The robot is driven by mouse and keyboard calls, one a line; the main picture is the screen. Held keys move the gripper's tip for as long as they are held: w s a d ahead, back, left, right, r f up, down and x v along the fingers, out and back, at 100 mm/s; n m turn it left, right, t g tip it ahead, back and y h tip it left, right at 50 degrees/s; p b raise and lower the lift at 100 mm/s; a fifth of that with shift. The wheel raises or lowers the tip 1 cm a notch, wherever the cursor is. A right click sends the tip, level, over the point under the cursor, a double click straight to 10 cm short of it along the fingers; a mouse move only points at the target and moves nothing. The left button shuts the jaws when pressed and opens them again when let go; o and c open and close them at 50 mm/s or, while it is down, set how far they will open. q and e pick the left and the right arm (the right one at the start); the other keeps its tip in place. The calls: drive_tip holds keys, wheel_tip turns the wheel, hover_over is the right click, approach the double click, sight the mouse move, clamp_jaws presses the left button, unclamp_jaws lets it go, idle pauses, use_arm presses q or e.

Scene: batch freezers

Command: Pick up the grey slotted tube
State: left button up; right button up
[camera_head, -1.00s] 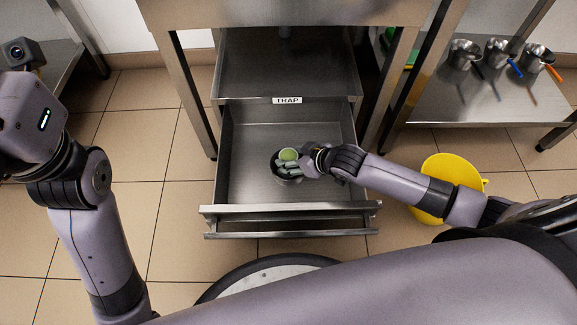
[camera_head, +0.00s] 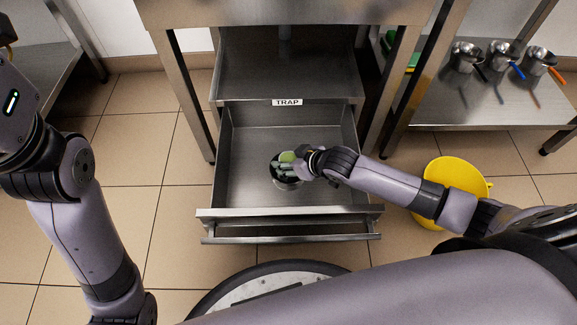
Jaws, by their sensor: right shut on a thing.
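The open drawer labelled TRAP (camera_head: 250,190) holds a small dark round piece (camera_head: 283,182) with a pale green round part at its top. My right gripper (camera_head: 289,167) reaches into the drawer from the right and is shut at this piece, among dark and pale grey-green parts. I take the held thing to be the grey slotted tube, but its slots are too small to make out. The gripper hides part of it. My left arm stands at the left edge, and its fingers are out of view.
The drawer's front rail (camera_head: 290,213) lies just nearer than the gripper. A yellow bucket (camera_head: 462,174) stands on the tiled floor under my right forearm. Several metal pots with coloured handles sit on a steel shelf (camera_head: 450,108) at upper right. The drawer's left half is clear.

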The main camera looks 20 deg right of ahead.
drive_tip(key=c, duration=0.4)
drive_tip(key=shift+r, duration=0.2)
